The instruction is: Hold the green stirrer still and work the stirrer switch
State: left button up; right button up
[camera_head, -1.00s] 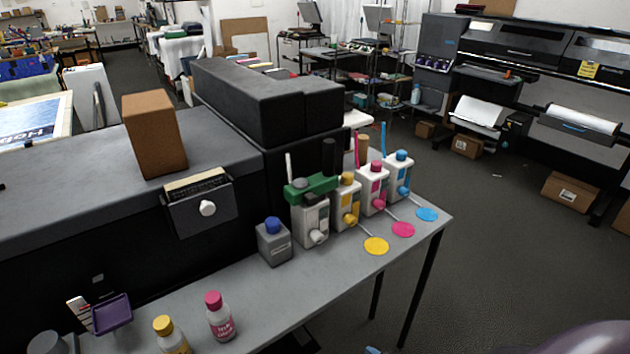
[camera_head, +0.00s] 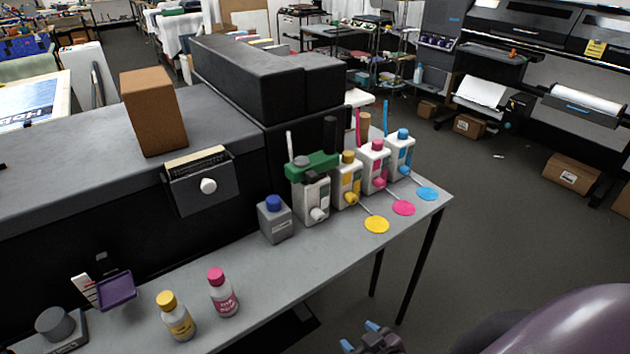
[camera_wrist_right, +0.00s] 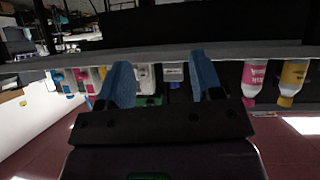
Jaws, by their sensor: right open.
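The green stirrer (camera_head: 312,167) sits on top of a grey-and-white container (camera_head: 312,200) in the row on the table, with a white rod and a dark upright part above it. A round white knob (camera_head: 318,214) is low on the container's front; I cannot tell which part is the switch. My right gripper (camera_head: 360,337) is open and empty, low in front of the table and apart from the stirrer. The right wrist view looks upside down, with the blue fingers (camera_wrist_right: 163,80) spread and a bit of green (camera_wrist_right: 150,101) beyond them. My left gripper is not in view.
Yellow (camera_head: 346,182), magenta (camera_head: 374,166) and cyan (camera_head: 399,154) ink containers stand right of the stirrer, with colour discs in front. A grey blue-capped container (camera_head: 275,220) stands left. Two small bottles stand nearer. The table's front strip between is clear.

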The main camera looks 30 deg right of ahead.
aim_at(311, 177)
jog(key=l, duration=3.25)
jog(key=l+u, duration=0.1)
jog(key=u, duration=0.25)
jog(key=l+u, duration=0.1)
jog(key=u, duration=0.25)
jog(key=l+u, duration=0.1)
jog(key=u, duration=0.3)
